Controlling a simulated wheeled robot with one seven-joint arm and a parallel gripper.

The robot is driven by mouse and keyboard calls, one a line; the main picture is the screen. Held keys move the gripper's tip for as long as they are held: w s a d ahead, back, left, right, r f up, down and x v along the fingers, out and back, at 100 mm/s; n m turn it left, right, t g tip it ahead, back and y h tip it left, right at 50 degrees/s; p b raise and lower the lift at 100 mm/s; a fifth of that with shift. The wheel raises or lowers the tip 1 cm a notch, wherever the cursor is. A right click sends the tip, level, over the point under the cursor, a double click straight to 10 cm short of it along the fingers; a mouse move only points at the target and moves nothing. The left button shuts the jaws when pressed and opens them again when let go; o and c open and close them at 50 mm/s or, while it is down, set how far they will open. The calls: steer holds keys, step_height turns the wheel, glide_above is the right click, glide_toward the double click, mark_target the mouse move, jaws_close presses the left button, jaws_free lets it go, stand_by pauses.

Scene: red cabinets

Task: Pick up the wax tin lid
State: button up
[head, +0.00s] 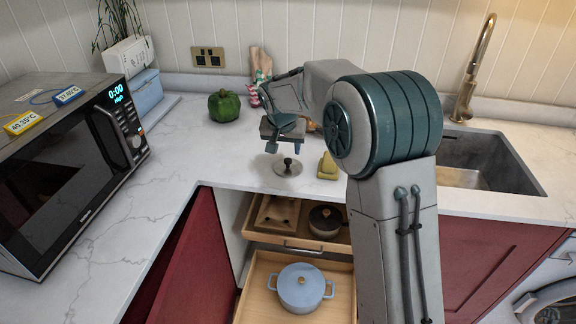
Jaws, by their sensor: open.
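A small round metallic lid with a dark knob (287,167) lies flat on the white marble counter near its front edge; it appears to be the wax tin lid. My gripper (286,147) points down over the lid with its fingers apart and empty. The fingertips appear to be just above the knob, with a gap between them and the lid. The exact height is hard to tell from this view.
A yellow wedge-like item (327,167) stands right of the lid. A green pepper (224,106) and a microwave (75,165) are to the left, a sink (478,168) to the right. Open drawers below hold a blue pot (301,290) and a dark pot (325,222).

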mark_target(288, 160)
steer(key=shift+p+x, duration=0.55)
steer(key=shift+x, duration=2.3)
steer(key=shift+s+d, duration=0.1)
jaws_close()
